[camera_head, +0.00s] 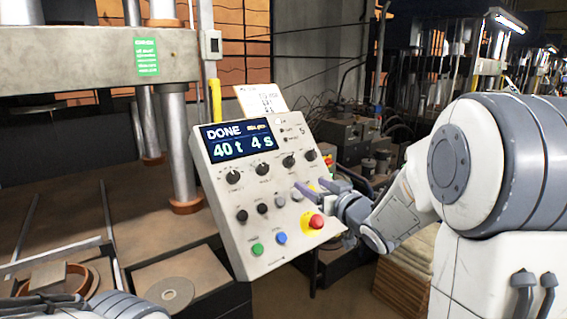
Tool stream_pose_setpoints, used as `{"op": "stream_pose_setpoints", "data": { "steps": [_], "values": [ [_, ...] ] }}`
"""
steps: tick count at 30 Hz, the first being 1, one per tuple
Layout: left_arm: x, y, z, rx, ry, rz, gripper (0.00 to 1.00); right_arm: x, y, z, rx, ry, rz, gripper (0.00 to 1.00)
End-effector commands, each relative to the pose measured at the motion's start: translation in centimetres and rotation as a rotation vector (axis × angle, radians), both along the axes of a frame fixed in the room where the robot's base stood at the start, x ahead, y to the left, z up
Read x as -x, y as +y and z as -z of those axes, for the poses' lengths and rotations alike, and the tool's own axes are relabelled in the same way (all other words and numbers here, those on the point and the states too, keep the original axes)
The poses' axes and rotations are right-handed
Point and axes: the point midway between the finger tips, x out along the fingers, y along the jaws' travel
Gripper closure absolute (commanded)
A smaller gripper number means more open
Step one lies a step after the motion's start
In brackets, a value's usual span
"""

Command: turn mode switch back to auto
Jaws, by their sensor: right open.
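A tilted grey control panel (215,215) stands in the middle of the head view. Its display (238,140) reads "DONE", "40 t" and "4 s"; the small text at its upper right is too blurred to read. Black knobs (263,169) form an upper row, with smaller dark knobs (242,215) below. The labels are too small to tell which is the mode switch. My right gripper (316,190) is open at the panel's right side, its fingers pointing left in front of the lower knob row's right end. The fingers hide part of the face there. My left gripper is out of view.
A red stop button (316,221) on yellow sits just below my right gripper. Green (257,249) and blue (281,238) buttons are lower on the panel. A paper sheet (258,98) stands behind its top. A press with steel columns (178,145) is at left. A grey disc (165,292) lies below it.

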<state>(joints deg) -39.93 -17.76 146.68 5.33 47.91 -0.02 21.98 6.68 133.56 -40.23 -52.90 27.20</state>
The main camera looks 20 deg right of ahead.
Motion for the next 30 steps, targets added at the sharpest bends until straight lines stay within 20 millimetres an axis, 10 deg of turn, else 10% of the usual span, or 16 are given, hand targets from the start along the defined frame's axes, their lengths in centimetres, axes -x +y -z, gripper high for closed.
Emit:
{"op": "stream_pose_setpoints", "data": {
  "steps": [30],
  "values": [
    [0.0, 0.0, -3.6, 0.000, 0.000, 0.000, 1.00, -10.1, 0.6, -1.7, -0.076, -0.063, -0.016, 0.30]
  ]
}}
